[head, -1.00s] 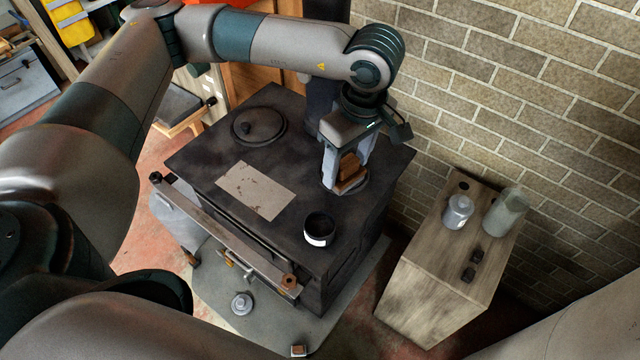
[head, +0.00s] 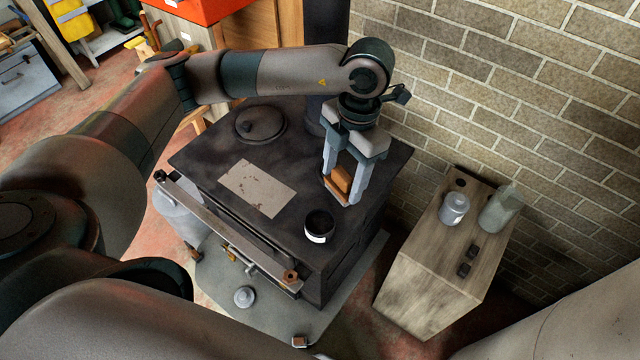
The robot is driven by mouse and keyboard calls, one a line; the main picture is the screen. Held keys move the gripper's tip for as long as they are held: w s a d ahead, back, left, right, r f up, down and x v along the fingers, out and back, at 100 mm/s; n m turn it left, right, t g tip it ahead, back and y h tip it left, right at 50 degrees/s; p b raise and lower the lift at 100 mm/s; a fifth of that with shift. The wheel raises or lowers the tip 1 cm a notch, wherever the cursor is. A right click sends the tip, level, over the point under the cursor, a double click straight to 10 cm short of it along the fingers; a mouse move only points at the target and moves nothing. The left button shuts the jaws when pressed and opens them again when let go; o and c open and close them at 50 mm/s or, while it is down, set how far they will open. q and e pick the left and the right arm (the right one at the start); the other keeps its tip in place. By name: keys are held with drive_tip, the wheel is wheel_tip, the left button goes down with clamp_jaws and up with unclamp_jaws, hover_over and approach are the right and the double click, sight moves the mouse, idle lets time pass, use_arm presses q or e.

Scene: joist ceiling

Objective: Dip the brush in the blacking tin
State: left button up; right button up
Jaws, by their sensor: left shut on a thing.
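The blacking tin (head: 319,227), a round dark tin with a white label, stands open on the black stove top (head: 215,152) near its front right edge. Its inside looks black. My left gripper (head: 341,196) is shut on the brush (head: 340,181), a brown wooden block between its fingers. The brush is behind and slightly right of the tin, apart from it, over the stove top. Its bristles are hard to make out. My right gripper is not in view.
A pale stained sheet (head: 257,189) and a round lid (head: 260,124) lie on the stove. A rail (head: 220,226) runs along its front. A wooden cabinet (head: 424,270) at right holds a grey jar (head: 454,208), a bottle (head: 497,210) and small dark blocks. A brick wall stands behind.

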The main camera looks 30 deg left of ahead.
use_arm(q)
drive_tip(key=n, duration=0.4)
drive_tip(key=shift+s+a+f+n+h+p, duration=0.2)
drive_tip(key=shift+s+n+h+p, duration=0.1)
drive_tip(key=shift+s+p, duration=0.05)
drive_tip(key=n, duration=0.4)
drive_tip(key=n+p, duration=0.1)
drive_tip(key=shift+s+a+f+n+h, duration=0.3)
drive_tip(key=shift+s+a+n, duration=0.05)
drive_tip(key=shift+s+n, duration=0.05)
drive_tip(key=n, duration=0.3)
drive_tip(key=s+a+f+n+p, duration=0.1)
drive_tip(key=n, duration=0.3)
drive_tip(key=s+a+n+t+p, duration=0.1)
drive_tip(key=n, duration=0.3)
drive_tip(key=shift+a+f+h, duration=0.1)
drive_tip(key=shift+f+h, duration=0.1)
drive_tip(key=shift+h, duration=0.2)
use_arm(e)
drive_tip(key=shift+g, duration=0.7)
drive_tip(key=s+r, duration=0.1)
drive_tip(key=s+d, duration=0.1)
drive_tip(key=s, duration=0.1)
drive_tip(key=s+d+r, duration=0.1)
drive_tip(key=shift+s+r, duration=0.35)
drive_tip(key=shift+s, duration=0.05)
use_arm(q)
drive_tip(key=shift+f, duration=0.1)
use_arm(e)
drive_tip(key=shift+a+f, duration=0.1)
